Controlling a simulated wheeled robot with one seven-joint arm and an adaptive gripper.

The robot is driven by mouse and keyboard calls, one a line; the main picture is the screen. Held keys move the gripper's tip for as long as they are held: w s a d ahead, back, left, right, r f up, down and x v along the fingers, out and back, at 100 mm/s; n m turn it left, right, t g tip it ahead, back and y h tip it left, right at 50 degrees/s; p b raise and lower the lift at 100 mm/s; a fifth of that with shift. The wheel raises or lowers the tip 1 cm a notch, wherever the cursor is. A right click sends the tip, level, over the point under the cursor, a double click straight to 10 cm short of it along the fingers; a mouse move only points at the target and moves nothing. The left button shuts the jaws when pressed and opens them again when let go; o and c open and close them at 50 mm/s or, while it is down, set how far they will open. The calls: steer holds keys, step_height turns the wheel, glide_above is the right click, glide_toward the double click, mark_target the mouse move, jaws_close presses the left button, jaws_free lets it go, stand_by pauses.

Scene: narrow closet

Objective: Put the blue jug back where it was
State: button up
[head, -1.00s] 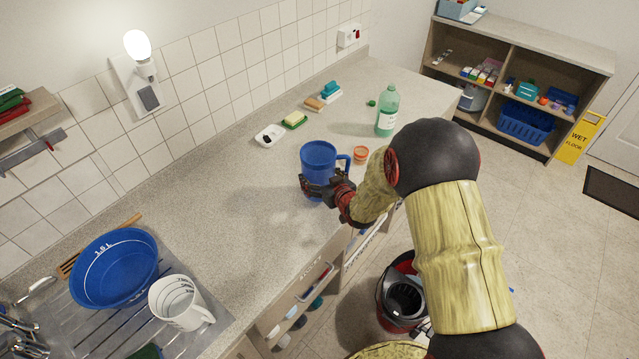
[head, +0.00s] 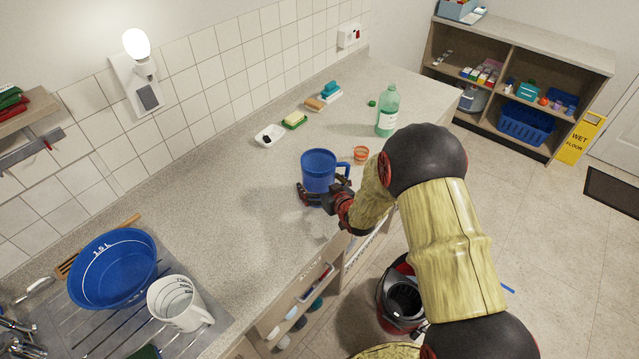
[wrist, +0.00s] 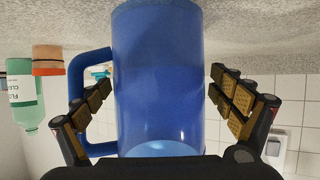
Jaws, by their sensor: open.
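The blue jug (head: 318,172) appears to stand upright on the counter near its front edge, with its handle to the right in the head view. My gripper (head: 324,192) is open low around the jug, with one finger at each side. In the wrist view, which looks upside down, the jug (wrist: 158,80) fills the middle between the spread fingers of my gripper (wrist: 160,108). A gap shows between the jug wall and the right fingers; the left fingers overlap the handle, and I cannot tell whether they touch it.
An orange pot (head: 361,154) and a green bottle (head: 387,112) stand right of the jug. A white dish (head: 268,136) and sponges lie behind. A blue basin (head: 112,268) and white measuring jug (head: 180,303) stand front left. Counter left of the jug is clear.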

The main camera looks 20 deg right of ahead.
steer(key=shift+r, duration=0.1)
steer(key=shift+s+r, duration=0.15)
steer(key=p+v, duration=0.2)
steer(key=v, duration=0.9)
steer(key=s+d+r+m+g+h, duration=0.1)
steer(key=s+r+g+h, duration=0.15)
steer(key=r, duration=0.55)
steer(key=s+d+r+g+h, duration=0.15)
steer(key=s+r, duration=0.25)
steer(key=r, duration=0.4)
steer(key=s+a+r+g, duration=0.1)
steer(key=s+r, duration=0.2)
steer(key=s, duration=0.4)
steer(key=s+a+r+g+y, duration=0.1)
steer(key=s+a+r, duration=0.1)
steer(key=s, duration=0.6)
steer(key=s+a+r+m+g, duration=0.1)
steer(key=s+r, duration=0.2)
steer(key=s, duration=0.5)
steer(key=shift+s+a+r+g, duration=0.25)
steer(key=shift+r+g, duration=0.05)
steer(key=shift+b, duration=0.3)
